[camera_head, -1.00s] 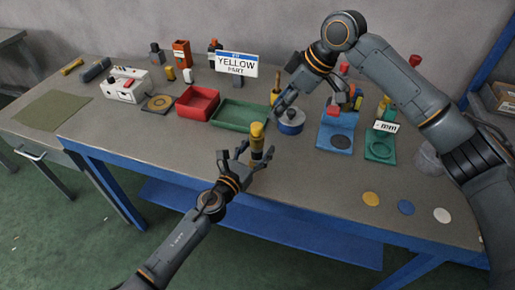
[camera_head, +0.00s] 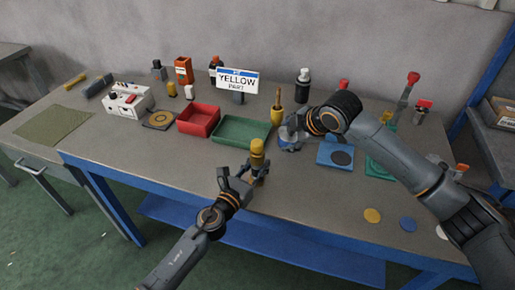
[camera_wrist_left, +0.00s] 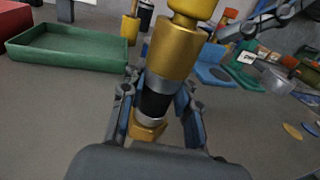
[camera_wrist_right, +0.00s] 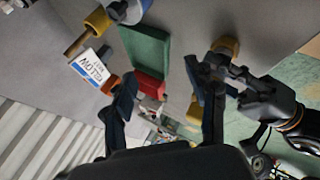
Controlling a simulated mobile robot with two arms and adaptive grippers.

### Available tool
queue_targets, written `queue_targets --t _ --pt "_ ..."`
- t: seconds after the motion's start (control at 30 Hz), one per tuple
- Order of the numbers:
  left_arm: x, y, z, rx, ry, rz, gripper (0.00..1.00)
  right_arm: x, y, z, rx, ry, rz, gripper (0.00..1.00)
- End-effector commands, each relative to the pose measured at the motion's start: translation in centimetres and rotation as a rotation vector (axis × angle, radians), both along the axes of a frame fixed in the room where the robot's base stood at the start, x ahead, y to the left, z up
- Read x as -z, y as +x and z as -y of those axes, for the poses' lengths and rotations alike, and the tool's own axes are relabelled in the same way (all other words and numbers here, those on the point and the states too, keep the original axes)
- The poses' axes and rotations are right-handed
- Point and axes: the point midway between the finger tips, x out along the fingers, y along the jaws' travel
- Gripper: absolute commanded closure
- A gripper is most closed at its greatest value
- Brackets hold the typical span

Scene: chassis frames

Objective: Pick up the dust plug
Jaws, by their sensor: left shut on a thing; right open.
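My left gripper (camera_head: 248,173) is shut around an upright brass-coloured cylindrical part (camera_wrist_left: 172,50) with a black band and a hex nut near its lower end. A yellow cap (camera_head: 257,147) tops that part; it also shows in the left wrist view (camera_wrist_left: 193,8), cut by the top edge. I cannot tell for certain whether this cap is the dust plug. My right gripper (camera_head: 285,130) is farther back, over the blue round tin (camera_head: 291,144), partly hiding it. In the right wrist view the right gripper (camera_wrist_right: 166,98) is open, with nothing between its fingers.
A green tray (camera_head: 216,136) and a red tray (camera_head: 184,129) stand behind and left of the held part. A "YELLOW PART" sign (camera_head: 238,79) is behind them. Blue (camera_head: 325,157) and green fixtures are to the right. The table's front left is clear.

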Motion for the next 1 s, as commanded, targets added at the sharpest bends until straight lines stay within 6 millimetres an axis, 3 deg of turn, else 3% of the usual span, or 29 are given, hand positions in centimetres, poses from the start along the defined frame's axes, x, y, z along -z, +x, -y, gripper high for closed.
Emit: queue_targets --t 0.1,0.27,0.47,0.6,0.8,1.0 --pt "0.1 0.0 0.0 0.0 0.001 -0.002 1.0 1.9 0.3 1.0 -0.111 -0.137 0.221 0.43" --pt "0.1 0.0 0.0 0.0 0.001 -0.002 1.0 2.6 -0.4 1.8 -0.279 -0.365 0.528 0.43" --pt "0.1 0.0 0.0 0.0 0.001 -0.002 1.0 2.1 -3.5 1.4 -0.506 -0.699 0.898 0.43" --pt "0.1 0.0 0.0 0.0 0.001 -0.002 1.0 1.3 -6.9 0.3 -0.66 -0.94 1.133 0.43" --pt "0.1 0.0 0.0 0.0 0.001 -0.002 1.0 0.4 -11.1 -1.2 -0.816 -1.203 1.367 0.43" --pt "0.1 0.0 0.0 0.0 0.001 -0.001 1.0 -0.1 -12.5 -2.2 -0.872 -1.313 1.459 0.43"
